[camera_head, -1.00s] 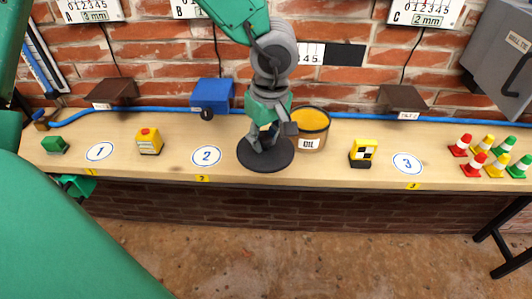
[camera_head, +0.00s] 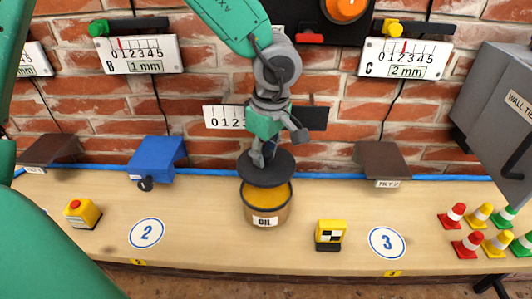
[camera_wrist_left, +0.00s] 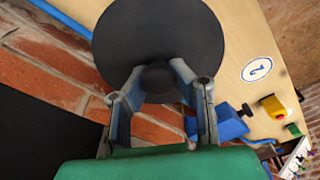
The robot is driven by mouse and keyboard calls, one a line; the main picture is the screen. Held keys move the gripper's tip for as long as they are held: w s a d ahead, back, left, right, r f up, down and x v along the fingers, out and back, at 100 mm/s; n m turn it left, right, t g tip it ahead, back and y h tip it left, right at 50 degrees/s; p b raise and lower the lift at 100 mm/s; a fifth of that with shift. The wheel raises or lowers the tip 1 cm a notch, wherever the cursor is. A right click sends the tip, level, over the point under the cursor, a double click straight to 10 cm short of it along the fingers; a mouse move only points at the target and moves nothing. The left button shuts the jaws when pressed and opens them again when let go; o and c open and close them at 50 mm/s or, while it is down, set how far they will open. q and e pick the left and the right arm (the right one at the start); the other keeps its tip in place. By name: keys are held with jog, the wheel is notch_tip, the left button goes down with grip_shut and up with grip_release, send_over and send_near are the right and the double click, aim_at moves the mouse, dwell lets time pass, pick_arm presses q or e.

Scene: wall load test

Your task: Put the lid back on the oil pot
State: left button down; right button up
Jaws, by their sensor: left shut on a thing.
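The oil pot (camera_head: 266,208) is a round tan container labelled OIL, with yellow oil showing inside. It stands upright on the wooden bench near the middle of the head view. The lid (camera_head: 267,170) is a flat dark disc held just above and slightly behind the pot's opening, seemingly apart from the rim. My left gripper (camera_head: 266,153) is shut on the lid's knob. In the left wrist view the lid (camera_wrist_left: 148,35) fills the top centre, with both fingers closed around its knob (camera_wrist_left: 157,78). The pot is hidden there. My right gripper is not in view.
The bench holds a yellow box with a red button (camera_head: 82,213), a yellow-black block (camera_head: 330,235) right of the pot and several cones (camera_head: 480,230) at far right. Brown and blue brackets (camera_head: 157,158) jut from the brick wall behind. A grey cabinet (camera_head: 495,100) stands at right.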

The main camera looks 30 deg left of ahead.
aim_at(265, 168)
pick_arm(q)
jog(key=shift+f+b, duration=0.2)
jog(key=shift+b, duration=0.1)
notch_tip(265, 168, down, 4)
jog(key=b, duration=0.4)
jog(key=shift+r+b, duration=0.2)
jog(key=shift+b, duration=0.15)
jog(key=shift+f, duration=0.3)
jog(key=shift+f+b, duration=0.35)
jog(key=shift+f, duration=0.5)
jog(key=shift+r+p, duration=0.15)
jog(key=shift+p, duration=0.7)
jog(key=shift+f+p, duration=0.2)
jog(key=shift+p, duration=1.15)
dwell(1.1)
